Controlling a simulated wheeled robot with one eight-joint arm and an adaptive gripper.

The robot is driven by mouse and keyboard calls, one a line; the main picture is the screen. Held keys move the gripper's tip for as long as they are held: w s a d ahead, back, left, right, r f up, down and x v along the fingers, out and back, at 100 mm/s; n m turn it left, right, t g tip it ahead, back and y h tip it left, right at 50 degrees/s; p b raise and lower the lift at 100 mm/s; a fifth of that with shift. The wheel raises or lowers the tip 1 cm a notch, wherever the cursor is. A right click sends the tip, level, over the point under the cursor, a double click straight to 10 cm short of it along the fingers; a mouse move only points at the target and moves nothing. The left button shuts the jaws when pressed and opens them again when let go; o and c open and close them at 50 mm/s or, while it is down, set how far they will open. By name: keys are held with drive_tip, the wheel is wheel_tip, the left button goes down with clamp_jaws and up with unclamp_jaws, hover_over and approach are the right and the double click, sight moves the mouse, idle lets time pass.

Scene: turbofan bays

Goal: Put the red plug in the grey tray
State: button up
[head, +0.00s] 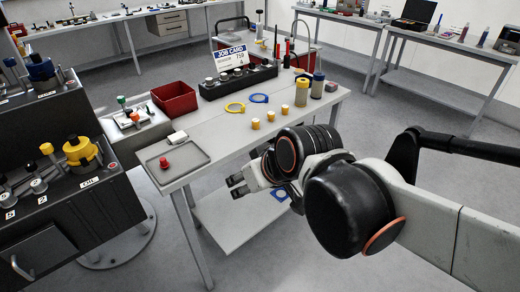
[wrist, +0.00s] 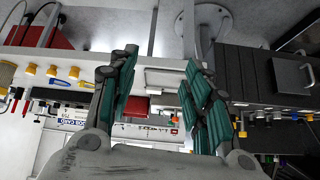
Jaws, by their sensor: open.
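The red plug (head: 164,162) is small and stands inside the grey tray (head: 196,158), towards its left part. The tray is shallow and sits at the left front corner of the workbench. My gripper (head: 237,186) is open and empty. It is in front of the bench's front edge, to the right of the tray and apart from the plug. In the wrist view, my gripper's two green-padded fingers (wrist: 160,62) are spread wide with nothing between them. I cannot make out the plug in the wrist view.
A red bin (head: 174,98), a black rack (head: 238,82), yellow and blue rings, several yellow caps (head: 256,123) and two bottles (head: 302,92) stand on the bench (head: 222,135). A dark cabinet (head: 60,170) stands at left. The bench middle has free room.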

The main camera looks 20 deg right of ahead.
drive_tip(key=shift+m+h, duration=0.7)
drive_tip(key=shift+h, duration=0.2)
drive_tip(key=s+d, duration=0.2)
drive_tip(key=s, duration=0.1)
drive_tip(key=s+d, duration=0.1)
drive_tip(key=shift+s+r, duration=0.2)
drive_tip(key=shift+r, duration=0.1)
drive_tip(key=shift+c, duration=1.4)
drive_tip(key=shift+a, duration=0.1)
